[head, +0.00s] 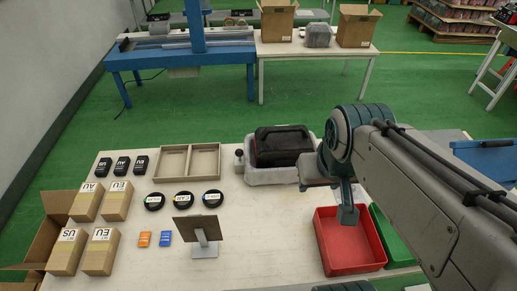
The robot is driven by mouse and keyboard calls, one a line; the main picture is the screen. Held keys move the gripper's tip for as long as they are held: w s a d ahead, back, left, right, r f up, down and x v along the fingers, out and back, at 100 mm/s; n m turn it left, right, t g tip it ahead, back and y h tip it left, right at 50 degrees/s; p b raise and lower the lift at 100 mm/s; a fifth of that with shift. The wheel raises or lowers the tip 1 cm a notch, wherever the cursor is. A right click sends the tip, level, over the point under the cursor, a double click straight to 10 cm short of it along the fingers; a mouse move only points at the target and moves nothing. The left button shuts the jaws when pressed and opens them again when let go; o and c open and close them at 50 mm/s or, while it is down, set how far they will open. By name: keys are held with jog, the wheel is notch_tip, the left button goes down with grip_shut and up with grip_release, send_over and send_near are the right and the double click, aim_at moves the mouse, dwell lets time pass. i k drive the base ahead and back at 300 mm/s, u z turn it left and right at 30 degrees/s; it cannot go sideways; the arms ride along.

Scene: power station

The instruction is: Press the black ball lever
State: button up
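A small dark ball lever (239,154) sticks out at the left side of a pale grey machine (262,176) with a black top (281,145). The machine stands on the white table. My gripper (348,215) points down over the red bin, to the right of and nearer than the machine, well apart from the lever. Its fingers overlap in this view, so I cannot tell whether they are open or shut. My arm hides part of the table's right side.
A red bin (337,263) and a green bin (388,231) lie under my arm. A two-part wooden tray (188,146), black pucks (183,197), boxes (102,250) and a small stand (205,249) are left. Table space left of the red bin is clear.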

aim_at(238, 153)
jog(key=k, duration=1.35)
jog(key=u, duration=0.75)
jog(key=i, duration=1.5)
jog(key=z, duration=0.75)
